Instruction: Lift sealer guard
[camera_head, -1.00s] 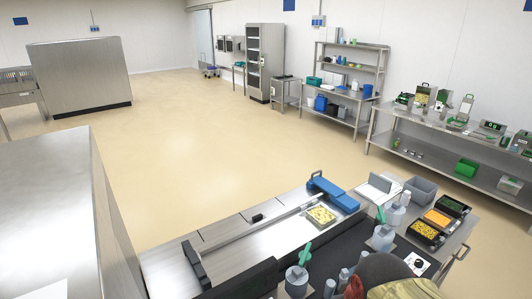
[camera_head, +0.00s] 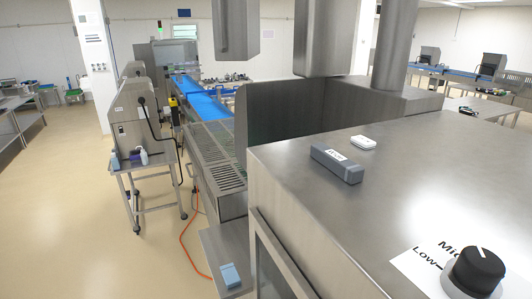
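I cannot tell for sure which part is the sealer guard. A large steel machine housing (camera_head: 400,185) fills the right foreground. A black knob (camera_head: 478,268) sits on it by a white label reading "Low" and part of "Mid". Behind the housing stands an upright steel panel (camera_head: 290,110). Steel columns (camera_head: 325,40) rise behind that panel. My gripper is not in view.
A dark grey block (camera_head: 336,163) and a small white item (camera_head: 363,142) lie on the housing. A blue conveyor (camera_head: 205,105) runs back. A wheeled steel table (camera_head: 150,175) holds a machine and bottles. An orange hose (camera_head: 186,245) lies on the floor, which is open at left.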

